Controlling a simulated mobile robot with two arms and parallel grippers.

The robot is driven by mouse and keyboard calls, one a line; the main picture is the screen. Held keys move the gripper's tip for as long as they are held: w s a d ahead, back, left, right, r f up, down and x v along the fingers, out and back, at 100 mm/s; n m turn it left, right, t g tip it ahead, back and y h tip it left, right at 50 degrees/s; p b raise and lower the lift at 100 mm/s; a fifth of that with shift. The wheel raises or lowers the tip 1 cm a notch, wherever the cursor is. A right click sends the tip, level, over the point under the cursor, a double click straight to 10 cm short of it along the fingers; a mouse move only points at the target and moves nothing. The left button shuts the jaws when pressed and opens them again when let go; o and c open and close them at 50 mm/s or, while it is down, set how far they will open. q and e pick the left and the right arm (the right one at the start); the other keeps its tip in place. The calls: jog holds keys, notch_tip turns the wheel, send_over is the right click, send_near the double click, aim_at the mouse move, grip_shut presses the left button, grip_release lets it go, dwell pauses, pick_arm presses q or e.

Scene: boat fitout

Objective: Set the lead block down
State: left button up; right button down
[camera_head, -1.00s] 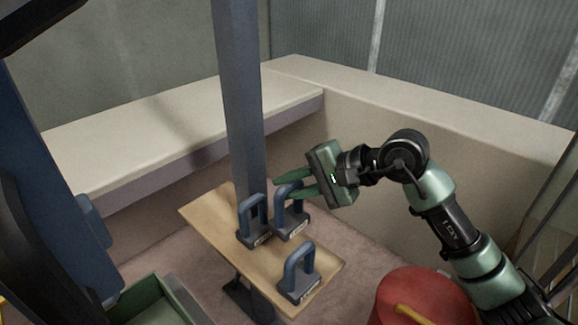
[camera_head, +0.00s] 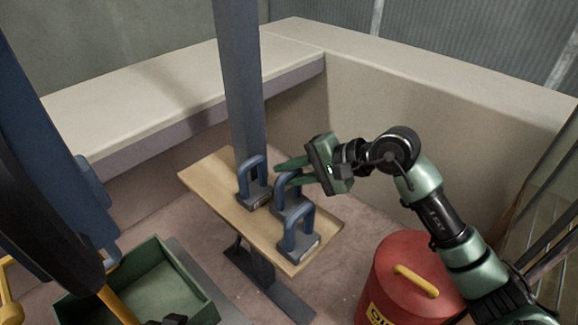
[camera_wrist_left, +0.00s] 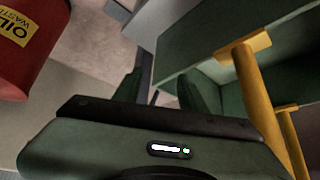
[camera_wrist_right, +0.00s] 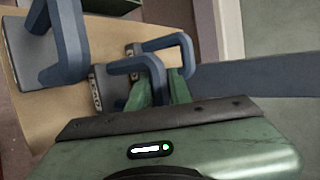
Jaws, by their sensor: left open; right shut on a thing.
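Three grey lead blocks with blue loop handles are on the narrow wooden table (camera_head: 215,183). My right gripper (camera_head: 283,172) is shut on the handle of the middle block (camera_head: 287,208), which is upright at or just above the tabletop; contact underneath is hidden. One block (camera_head: 256,194) stands behind it to the left, another (camera_head: 298,248) in front, close to it. In the right wrist view my fingers (camera_wrist_right: 152,88) close on the held block's handle (camera_wrist_right: 132,64). My left gripper (camera_wrist_left: 158,92) is open and empty in the left wrist view, beside a green crate.
A blue-grey post (camera_head: 240,90) rises at the table's back edge. The green crate (camera_head: 195,300) with yellow handles is at lower left, and a red oil waste bin (camera_head: 385,285) at right. Pale benches (camera_head: 140,110) line the walls. The table's left end is bare.

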pick_arm(q)
jog(key=shift+w+d+r, duration=0.15)
jog(key=shift+w, duration=0.15)
pick_arm(e)
jog(key=shift+r, duration=0.2)
jog(key=c, duration=1.3)
grip_release()
jog(key=shift+f, duration=0.3)
pick_arm(q)
jog(key=shift+w+d+r+t, duration=0.15)
jog(key=shift+w+r+t, duration=0.05)
jog(key=shift+w+t, duration=0.25)
